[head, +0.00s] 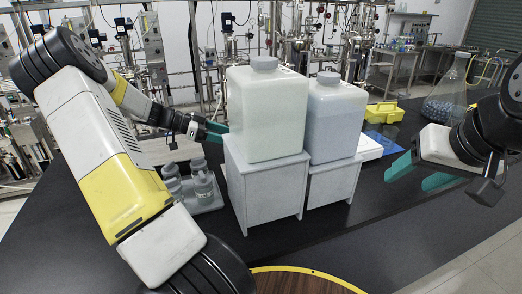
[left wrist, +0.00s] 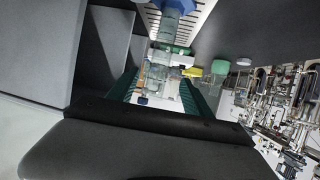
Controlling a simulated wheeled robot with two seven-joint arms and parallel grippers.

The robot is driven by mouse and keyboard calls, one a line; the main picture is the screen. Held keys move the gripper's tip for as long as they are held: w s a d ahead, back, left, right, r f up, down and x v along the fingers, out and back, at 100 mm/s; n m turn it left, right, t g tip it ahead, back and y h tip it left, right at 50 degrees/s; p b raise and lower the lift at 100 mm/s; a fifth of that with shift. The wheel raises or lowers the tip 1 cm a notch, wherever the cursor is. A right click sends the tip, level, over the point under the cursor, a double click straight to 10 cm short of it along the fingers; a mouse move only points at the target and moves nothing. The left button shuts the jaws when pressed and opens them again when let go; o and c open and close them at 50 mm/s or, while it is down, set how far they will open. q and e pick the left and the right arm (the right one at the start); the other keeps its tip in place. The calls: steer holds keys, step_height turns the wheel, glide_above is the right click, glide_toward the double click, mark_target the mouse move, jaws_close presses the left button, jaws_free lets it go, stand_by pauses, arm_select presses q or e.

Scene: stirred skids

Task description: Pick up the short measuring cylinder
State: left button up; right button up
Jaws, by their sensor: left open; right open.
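No measuring cylinder can be made out for certain in the head view, where two large jugs hide the table behind them. In the left wrist view, clear glassware (left wrist: 158,75) shows beyond and between the fingers, with a clear bluish vessel (left wrist: 172,27) above it; I cannot tell which piece is the short measuring cylinder. My left gripper (head: 215,130) is open beside the left jug, its teal fingers partly hidden; it also shows in the left wrist view (left wrist: 158,80). My right gripper (head: 412,172) is open and empty above the table's right part.
The left jug (head: 265,115) and right jug (head: 334,120) stand on white stands (head: 265,195). A rack of grey bottles (head: 205,206) is left of them. A yellow item (head: 384,112) and a flask with blue beads (head: 446,100) are at the back right. The front right tabletop is clear.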

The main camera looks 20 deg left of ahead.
arm_select(q)
steer(key=x, duration=0.6)
steer(key=shift+f, duration=0.2)
steer(key=shift+s+d, duration=0.1)
jaws_close()
